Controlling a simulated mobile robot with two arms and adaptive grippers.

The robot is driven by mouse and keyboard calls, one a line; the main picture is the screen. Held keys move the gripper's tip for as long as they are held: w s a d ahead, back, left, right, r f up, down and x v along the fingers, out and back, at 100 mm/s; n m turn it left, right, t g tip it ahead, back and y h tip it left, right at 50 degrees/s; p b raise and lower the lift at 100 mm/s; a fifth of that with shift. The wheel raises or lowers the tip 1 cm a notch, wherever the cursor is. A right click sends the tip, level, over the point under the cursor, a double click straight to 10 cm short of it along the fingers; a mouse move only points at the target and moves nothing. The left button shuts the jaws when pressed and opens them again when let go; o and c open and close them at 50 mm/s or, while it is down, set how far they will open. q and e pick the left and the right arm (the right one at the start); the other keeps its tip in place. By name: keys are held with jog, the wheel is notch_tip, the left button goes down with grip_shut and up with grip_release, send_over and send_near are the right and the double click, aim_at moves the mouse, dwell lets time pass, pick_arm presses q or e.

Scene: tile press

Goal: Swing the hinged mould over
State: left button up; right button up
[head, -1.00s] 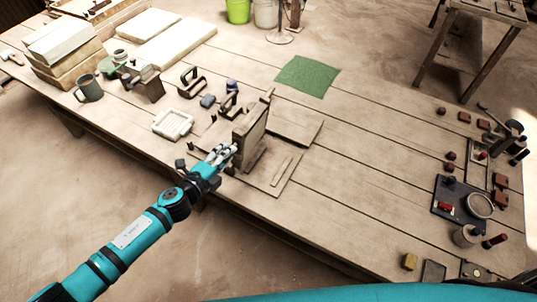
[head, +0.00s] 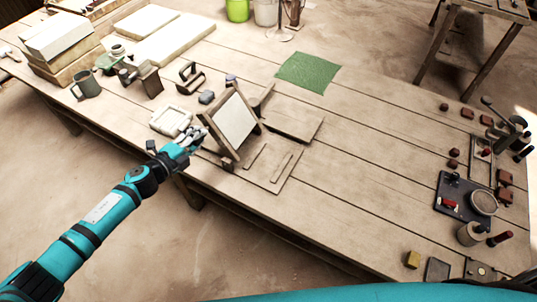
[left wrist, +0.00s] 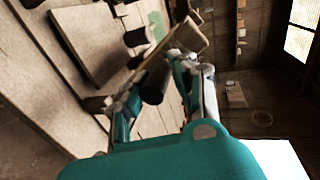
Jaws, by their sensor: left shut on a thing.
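The hinged mould (head: 233,122) is a wooden frame with a pale inner face. In the head view it leans over to the left, with the pale face turned up towards me. Its wooden base board (head: 272,170) lies flat on the table to its right. My left gripper (head: 198,138) is shut at the mould's left side. In the left wrist view, a dark round handle (left wrist: 154,86) sits between the fingers, with a wooden part (left wrist: 181,43) of the mould beyond. The fingers hide part of the grip. My right gripper is out of view.
A white tray-like mould (head: 171,121) lies close to the left of the hinged mould. A grey mug (head: 86,86) and wooden tools stand farther left. A green mat (head: 307,72) lies behind. The table's middle right is clear.

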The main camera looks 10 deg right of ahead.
pick_arm(q)
jog(key=w+a+f+b, duration=0.1)
jog(key=a+f+b, duration=0.1)
jog(key=f+b, duration=0.1)
jog(key=w+a+f+b, duration=0.2)
jog(key=a+f+b, duration=0.1)
jog(key=b, duration=0.3)
jog(key=w+a+f+b, duration=0.2)
jog(key=f+b, duration=0.3)
jog(key=shift+w+a, duration=0.25)
jog(key=shift+a, duration=0.1)
jog(key=shift+w+a+f, duration=0.1)
jog(key=shift+f, duration=0.15)
jog(key=shift+r, duration=0.15)
jog(key=o, duration=0.6)
jog(key=shift+a, duration=0.1)
